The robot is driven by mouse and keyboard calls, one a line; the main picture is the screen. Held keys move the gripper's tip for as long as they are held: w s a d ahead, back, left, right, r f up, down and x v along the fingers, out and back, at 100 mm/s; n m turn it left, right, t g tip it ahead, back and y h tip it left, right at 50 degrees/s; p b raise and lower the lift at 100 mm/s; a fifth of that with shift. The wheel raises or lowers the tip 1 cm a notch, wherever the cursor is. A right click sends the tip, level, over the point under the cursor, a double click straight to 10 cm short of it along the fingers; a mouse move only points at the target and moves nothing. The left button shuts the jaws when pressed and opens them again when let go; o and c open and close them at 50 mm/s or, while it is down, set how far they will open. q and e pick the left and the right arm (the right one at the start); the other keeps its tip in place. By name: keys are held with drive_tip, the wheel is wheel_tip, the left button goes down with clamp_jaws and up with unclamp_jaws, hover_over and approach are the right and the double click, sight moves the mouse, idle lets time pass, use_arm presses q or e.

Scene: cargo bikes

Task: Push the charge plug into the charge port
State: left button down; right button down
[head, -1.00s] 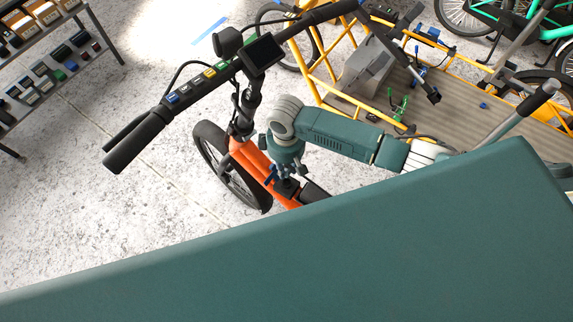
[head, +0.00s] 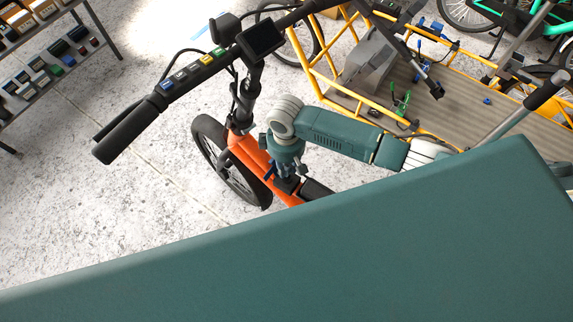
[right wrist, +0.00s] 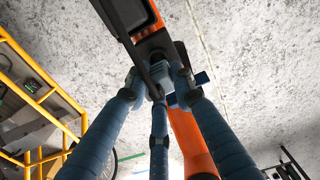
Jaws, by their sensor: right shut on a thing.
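My right gripper (head: 286,172) is at the orange cargo bike frame (head: 250,155), low behind the handlebar. In the right wrist view, its blue fingers (right wrist: 158,88) are closed around a small dark piece, which I take to be the charge plug (right wrist: 154,72). The plug is mostly covered by the fingers. The plug's front end lies close to the dark part of the orange frame (right wrist: 185,130). The charge port is not clearly visible, and I cannot tell whether the plug touches it or sits in it. My left gripper is not in view.
The bike's handlebar (head: 130,130) and display (head: 261,39) stand close to my right arm. A yellow cargo bike (head: 330,90) with a slatted bed is behind. A shelf (head: 45,75) holds small boxes at the left. The floor left of the orange bike is clear.

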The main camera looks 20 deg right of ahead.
drive_tip(key=shift+f+b, duration=0.95)
drive_tip(key=shift+f, duration=0.85)
drive_tip(key=c, duration=1.4)
unclamp_jaws()
wheel_tip(320, 180, up, 12)
drive_tip(key=shift+s+f, duration=0.1)
